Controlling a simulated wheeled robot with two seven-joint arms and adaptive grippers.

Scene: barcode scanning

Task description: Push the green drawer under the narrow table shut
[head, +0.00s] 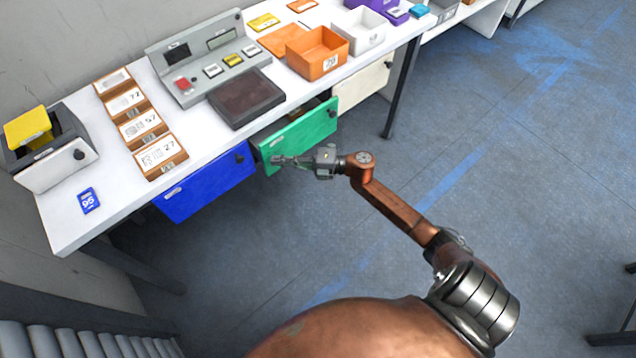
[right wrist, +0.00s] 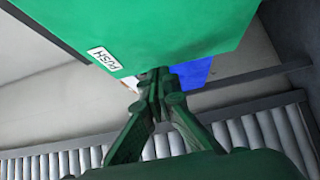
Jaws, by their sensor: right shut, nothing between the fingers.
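The green drawer (head: 300,134) under the narrow white table (head: 70,226) stands partly open, its front out past the table edge and a dark gap behind its top. In the right wrist view, the green drawer front (right wrist: 160,30) fills the top, with a white label reading PUSH (right wrist: 106,59). My right gripper (head: 274,160) is shut and empty, in front of the lower left part of the drawer front. In the right wrist view its fingertips (right wrist: 156,78) are at the drawer's lower edge; I cannot tell whether they touch. My left gripper is not in view.
A blue drawer (head: 205,184) is left of the green one and a cream drawer (head: 362,86) right of it. A grey console (head: 205,60), a dark pad (head: 246,98) and an orange bin (head: 317,52) stand on the table. The floor in front is clear.

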